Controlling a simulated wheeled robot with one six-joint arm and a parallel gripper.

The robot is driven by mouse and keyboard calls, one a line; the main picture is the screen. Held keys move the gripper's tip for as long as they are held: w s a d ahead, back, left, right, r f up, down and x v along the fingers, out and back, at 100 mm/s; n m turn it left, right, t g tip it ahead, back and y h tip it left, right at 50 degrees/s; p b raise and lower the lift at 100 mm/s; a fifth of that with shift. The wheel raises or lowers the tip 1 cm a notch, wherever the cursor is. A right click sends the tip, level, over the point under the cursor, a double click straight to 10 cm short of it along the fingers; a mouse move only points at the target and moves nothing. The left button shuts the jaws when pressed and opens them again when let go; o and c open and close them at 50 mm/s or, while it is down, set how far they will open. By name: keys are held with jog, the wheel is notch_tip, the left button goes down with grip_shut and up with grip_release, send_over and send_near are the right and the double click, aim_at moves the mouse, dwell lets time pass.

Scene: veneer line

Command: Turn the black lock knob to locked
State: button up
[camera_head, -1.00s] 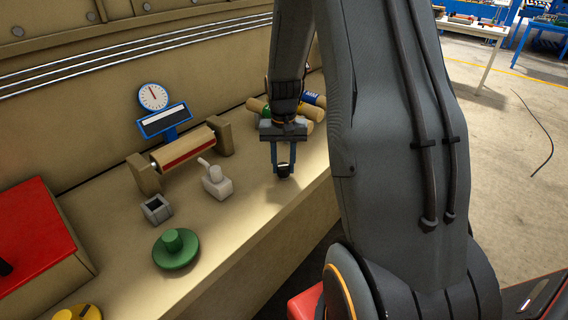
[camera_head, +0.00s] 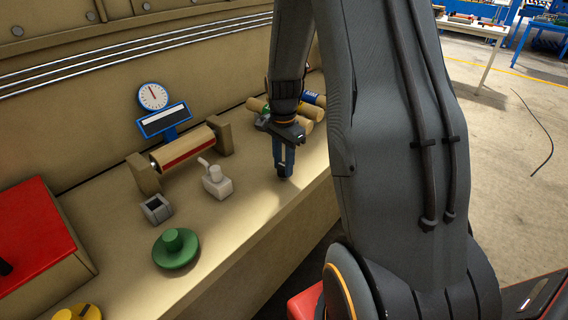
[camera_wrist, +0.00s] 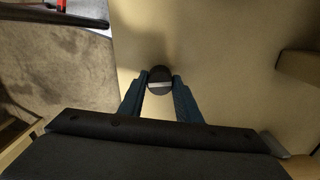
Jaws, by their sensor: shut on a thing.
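The black lock knob (camera_wrist: 160,74) is a small round black piece with a pale bar across it, on the tan bench top. In the wrist view my gripper (camera_wrist: 160,84) points down at it, with one blue finger on each side, shut on the knob. In the head view my gripper (camera_head: 284,174) stands on the bench near its front edge, seen nearly edge-on. There the fingers hide most or all of the knob.
On the bench (camera_head: 225,265) stand a green round knob (camera_head: 175,250), a white toggle block (camera_head: 217,184), a small grey box (camera_head: 157,209), a roller (camera_head: 184,148) and a blue scale (camera_head: 164,120). Rolls (camera_head: 313,113) lie behind my gripper. A red-topped box (camera_head: 35,235) is at left.

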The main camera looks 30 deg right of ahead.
aim_at(283, 164)
jog(key=shift+w+r+m, duration=0.1)
jog(key=shift+w+m, duration=0.05)
jog(key=shift+m, duration=0.45)
jog(key=o, duration=1.1)
jog(key=shift+c, duration=0.2)
jog(key=shift+r+b, duration=1.05)
jog(key=shift+r, duration=2.85)
jog(key=s+a+f+n+t+b, duration=0.1)
jog(key=s+a+f+n, duration=0.1)
jog(key=s+a+n, duration=1.2)
jog(key=a+n, duration=0.1)
jog(key=n, duration=0.1)
jog(key=shift+s+a+n, duration=0.15)
jog(key=shift+s+n, duration=0.15)
jog(key=shift+n, duration=0.1)
